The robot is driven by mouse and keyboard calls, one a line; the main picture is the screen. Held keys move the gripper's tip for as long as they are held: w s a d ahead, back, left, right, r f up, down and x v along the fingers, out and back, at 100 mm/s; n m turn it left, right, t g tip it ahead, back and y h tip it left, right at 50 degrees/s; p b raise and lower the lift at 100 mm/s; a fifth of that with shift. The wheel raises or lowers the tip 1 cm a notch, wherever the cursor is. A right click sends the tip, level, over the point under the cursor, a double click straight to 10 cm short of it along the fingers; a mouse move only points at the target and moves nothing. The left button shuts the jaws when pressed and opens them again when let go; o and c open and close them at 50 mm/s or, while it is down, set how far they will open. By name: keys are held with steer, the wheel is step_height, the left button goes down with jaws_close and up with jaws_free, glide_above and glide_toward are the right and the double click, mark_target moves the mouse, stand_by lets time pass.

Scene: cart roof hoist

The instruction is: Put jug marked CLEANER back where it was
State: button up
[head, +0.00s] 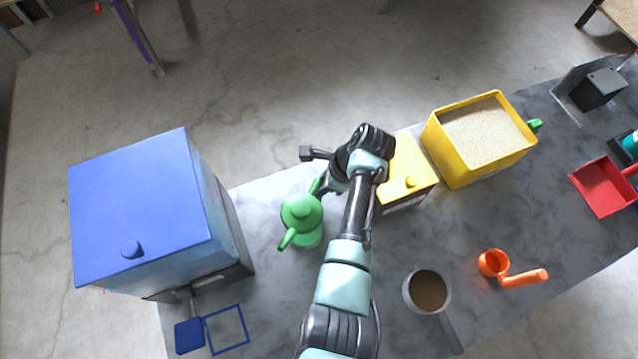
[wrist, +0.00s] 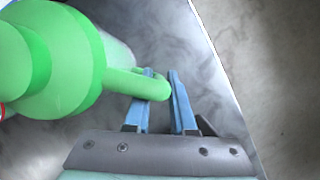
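A green jug (head: 301,212) with a spout and a loop handle is over the grey tabletop, just right of the blue box. No CLEANER marking is readable on it from these views. My gripper (wrist: 160,85) is shut on the jug's handle, one blue finger on each side of it. The jug's round green top fills the upper left of the wrist view (wrist: 45,60). In the head view my arm partly hides the gripper. I cannot tell whether the jug's base touches the table.
A blue lidded box (head: 140,205) stands left, with a blue square outline (head: 227,328) in front. Right of my arm are a yellow lidded box (head: 410,172), a sand-filled yellow bin (head: 462,160), a brown-filled pot (head: 410,290) and an orange scoop (head: 520,279). A red dustpan (head: 602,188) lies far right.

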steer(key=o, duration=0.4)
steer(key=shift+r, duration=0.3)
steer(key=v, duration=1.2)
steer(key=shift+p, duration=0.3)
steer(key=shift+f, duration=0.1)
